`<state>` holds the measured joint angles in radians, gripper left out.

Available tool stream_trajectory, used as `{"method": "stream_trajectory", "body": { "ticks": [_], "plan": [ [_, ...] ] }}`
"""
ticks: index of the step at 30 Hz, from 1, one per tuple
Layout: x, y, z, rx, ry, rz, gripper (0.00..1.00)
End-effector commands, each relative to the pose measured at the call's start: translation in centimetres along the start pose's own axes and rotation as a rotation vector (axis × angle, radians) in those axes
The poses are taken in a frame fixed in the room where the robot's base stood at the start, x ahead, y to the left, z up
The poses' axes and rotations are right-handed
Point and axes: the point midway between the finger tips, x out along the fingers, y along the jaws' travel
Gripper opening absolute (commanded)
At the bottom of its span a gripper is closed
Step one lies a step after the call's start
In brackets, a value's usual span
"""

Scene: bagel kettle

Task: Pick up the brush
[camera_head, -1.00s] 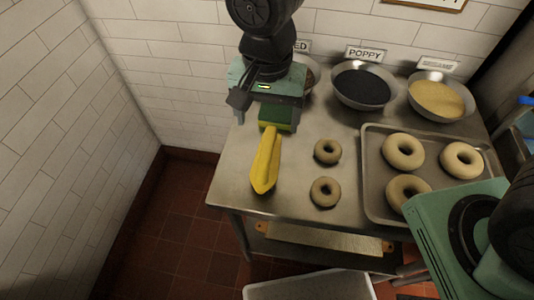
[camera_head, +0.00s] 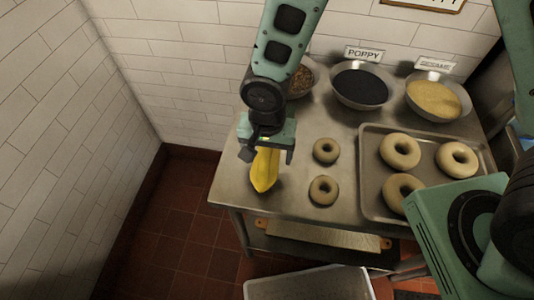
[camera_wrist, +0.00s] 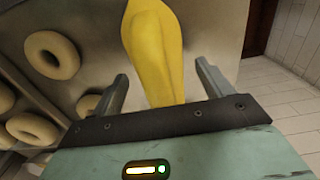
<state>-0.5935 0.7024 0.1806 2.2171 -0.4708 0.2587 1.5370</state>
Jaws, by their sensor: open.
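A long yellow thing (camera_head: 265,172) lies near the left front of the steel table; I cannot tell whether it is the brush. My gripper (camera_head: 268,155) is open and hangs over its far part, hiding that end. In the wrist view the yellow thing (camera_wrist: 158,45) runs between the two spread fingers of my gripper (camera_wrist: 163,78), and neither finger clearly touches it. No other brush is clearly seen.
Two small bagels (camera_head: 325,150) lie to the right on the steel table (camera_head: 228,185). A tray (camera_head: 368,185) of larger bagels is further right. Bowls of poppy (camera_head: 360,86) and pale seeds (camera_head: 433,97) stand at the back. A white tiled wall is at left.

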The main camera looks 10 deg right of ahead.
Motion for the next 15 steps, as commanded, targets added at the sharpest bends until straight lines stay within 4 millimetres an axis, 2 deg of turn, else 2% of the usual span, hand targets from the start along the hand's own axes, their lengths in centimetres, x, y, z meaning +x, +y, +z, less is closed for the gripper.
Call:
{"method": "stream_trajectory", "body": {
  "ticks": [8,13,14,15],
  "plan": [
    [0.31,-0.04,-0.03,0.001,0.001,-0.002,0.79],
    [0.29,-0.04,-0.03,0.001,0.001,-0.002,0.34],
    [0.29,-0.04,-0.02,0.001,0.001,-0.002,0.28],
    [0.28,-0.04,-0.03,0.001,0.001,-0.001,0.27]
  ]
}}
